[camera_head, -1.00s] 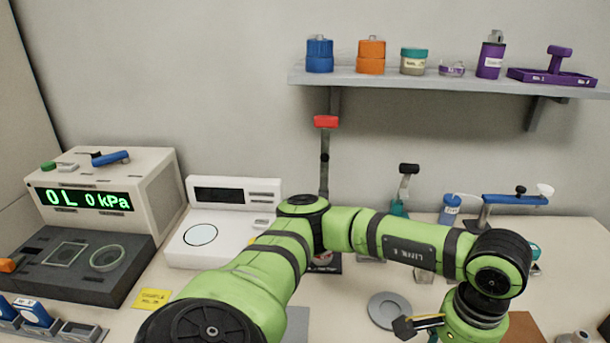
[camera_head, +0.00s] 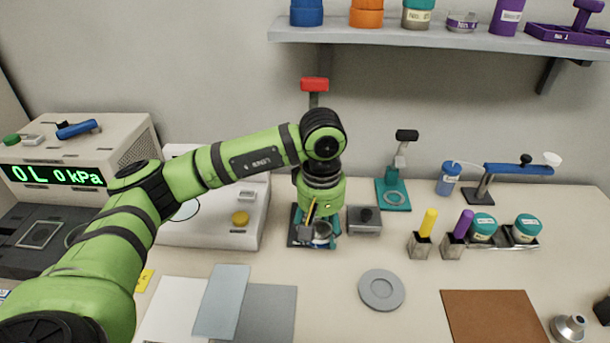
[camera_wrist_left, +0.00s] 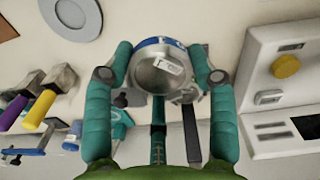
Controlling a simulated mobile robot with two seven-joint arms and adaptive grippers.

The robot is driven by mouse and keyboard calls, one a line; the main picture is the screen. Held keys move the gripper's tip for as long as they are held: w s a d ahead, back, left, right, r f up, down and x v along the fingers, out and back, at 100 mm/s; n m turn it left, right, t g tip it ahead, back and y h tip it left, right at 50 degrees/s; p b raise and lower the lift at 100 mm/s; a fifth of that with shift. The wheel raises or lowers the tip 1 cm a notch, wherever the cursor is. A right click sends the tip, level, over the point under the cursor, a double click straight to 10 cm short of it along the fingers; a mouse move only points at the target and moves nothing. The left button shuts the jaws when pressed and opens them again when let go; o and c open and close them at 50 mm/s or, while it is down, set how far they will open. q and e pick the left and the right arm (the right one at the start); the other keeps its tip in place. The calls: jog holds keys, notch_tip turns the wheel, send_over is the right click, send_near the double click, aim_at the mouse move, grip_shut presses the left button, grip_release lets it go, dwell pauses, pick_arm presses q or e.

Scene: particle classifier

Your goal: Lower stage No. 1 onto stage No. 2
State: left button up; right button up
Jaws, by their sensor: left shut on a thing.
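My left gripper (camera_head: 316,231) is at the stand with the red-topped post (camera_head: 314,84), over its dark base (camera_head: 298,242). In the left wrist view the two teal fingers of my gripper (camera_wrist_left: 160,66) are shut on a round metal stage (camera_wrist_left: 158,78) with a blue rim and a small white label. The label is too small to read. The held stage also shows in part in the head view (camera_head: 323,236), low over the base. Stage No. 2 cannot be told apart; whether anything touches beneath the held stage is hidden. My right gripper is not in view.
A grey block with a black knob (camera_head: 365,220) stands close right of the stand. A grey disc (camera_head: 381,290) lies in front. Holders with yellow (camera_head: 428,222) and purple (camera_head: 464,223) handles stand to the right.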

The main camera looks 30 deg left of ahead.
pick_arm(q)
jog(key=w+a+n, duration=0.2)
jog(key=n, duration=0.2)
jog(key=w+a+r+n+p, duration=0.1)
jog(key=w+a+n, duration=0.1)
jog(key=w+n, duration=0.1)
jog(key=w+a+r+n+p, duration=0.1)
jog(key=w+a+n, duration=0.1)
jog(key=n, duration=0.3)
jog(key=shift+w+r+n, duration=0.15)
jog(key=shift+w+n, duration=0.25)
jog(key=shift+w, duration=0.35)
jog(key=shift+w+a+n, duration=0.3)
jog(key=shift+a+n, duration=0.1)
jog(key=shift+n, duration=0.3)
jog(key=shift+f, duration=0.6)
jog(key=shift+f+b, duration=1.35)
jog(key=shift+f, duration=0.45)
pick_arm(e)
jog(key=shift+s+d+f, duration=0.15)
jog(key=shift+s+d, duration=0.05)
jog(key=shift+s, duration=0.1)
pick_arm(q)
jog(key=shift+f+b, duration=0.3)
jog(key=shift+f, duration=0.2)
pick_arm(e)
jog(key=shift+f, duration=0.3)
pick_arm(q)
jog(key=o, duration=1.4)
jog(key=shift+c, duration=0.2)
